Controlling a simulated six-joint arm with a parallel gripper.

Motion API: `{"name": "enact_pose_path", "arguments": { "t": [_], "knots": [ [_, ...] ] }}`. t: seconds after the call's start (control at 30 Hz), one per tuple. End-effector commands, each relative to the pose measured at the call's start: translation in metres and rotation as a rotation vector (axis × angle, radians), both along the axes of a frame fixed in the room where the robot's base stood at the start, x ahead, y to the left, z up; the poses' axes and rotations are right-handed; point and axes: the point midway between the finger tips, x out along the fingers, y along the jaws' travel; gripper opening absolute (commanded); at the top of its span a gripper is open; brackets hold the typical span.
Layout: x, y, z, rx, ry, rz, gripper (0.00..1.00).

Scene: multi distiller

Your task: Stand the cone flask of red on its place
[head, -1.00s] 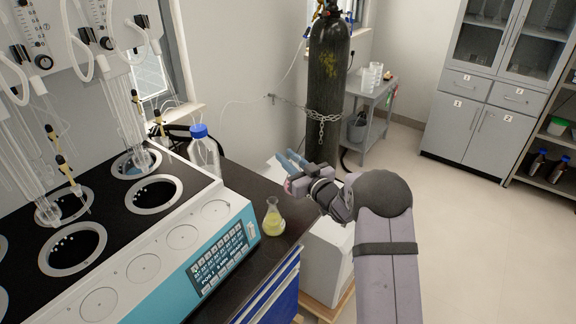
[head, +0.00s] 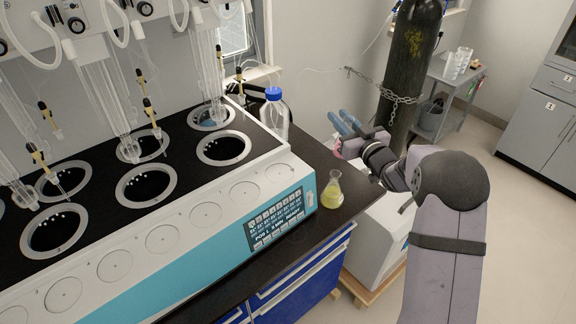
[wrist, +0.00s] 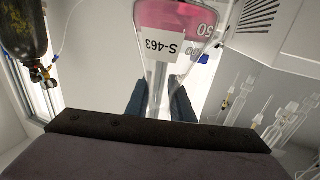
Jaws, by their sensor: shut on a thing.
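A cone flask with red-pink liquid (wrist: 172,18) and a white label reading S-463 is in the wrist view, upside down in that picture. The two blue fingers of my gripper (wrist: 159,100) are shut around its narrow neck. In the head view my gripper (head: 343,122) is beyond the right end of the dark bench, and only a small pink bit of the flask (head: 337,151) shows beside it. The white front ledge of the distiller (head: 137,262) carries a row of round flat places (head: 205,215); those in view are bare. Which one is meant cannot be told.
A cone flask of yellow liquid (head: 332,191) stands on the dark bench (head: 320,227), right of the control panel (head: 273,220). A blue-capped bottle (head: 274,113) stands behind the distiller's right end. A chained gas cylinder (head: 408,70) stands behind my gripper.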

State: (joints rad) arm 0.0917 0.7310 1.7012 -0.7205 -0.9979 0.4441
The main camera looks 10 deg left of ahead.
Motion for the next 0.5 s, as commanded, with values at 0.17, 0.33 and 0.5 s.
{"name": "enact_pose_path", "arguments": {
  "t": [0.17,0.33,0.5],
  "knots": [
    [-0.011,0.056,0.061,-0.001,-0.009,0.085,0.00],
    [-0.036,0.109,0.110,-0.001,-0.007,0.167,0.00],
    [-0.063,0.148,0.144,0.000,-0.004,0.233,0.00]
  ]
}}
